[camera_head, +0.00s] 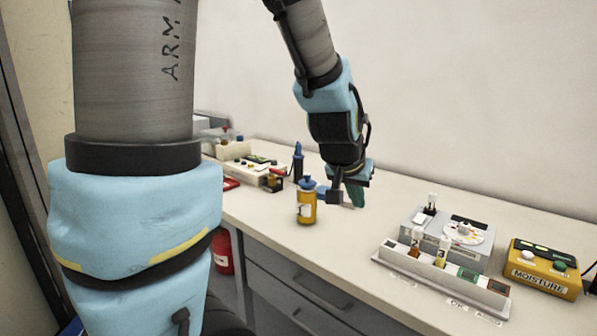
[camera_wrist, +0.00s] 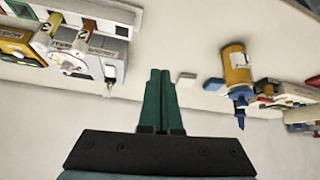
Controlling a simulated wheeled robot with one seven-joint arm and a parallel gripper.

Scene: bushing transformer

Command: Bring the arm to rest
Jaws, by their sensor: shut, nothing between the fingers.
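My gripper (camera_head: 354,194) hangs at the end of my arm above the bench, to the right of an amber bottle with a blue cap (camera_head: 307,203). In the wrist view my gripper (camera_wrist: 160,74) shows two green fingers pressed together, with nothing between them. The bottle also shows in the wrist view (camera_wrist: 237,68), to the right of the fingers and apart from them.
A rack with vials (camera_head: 440,270), a grey device (camera_head: 450,232) and a yellow moisture meter (camera_head: 543,268) stand at the right on the bench (camera_head: 350,250). More instruments (camera_head: 250,172) stand at the back left. A red extinguisher (camera_head: 222,252) is below the bench.

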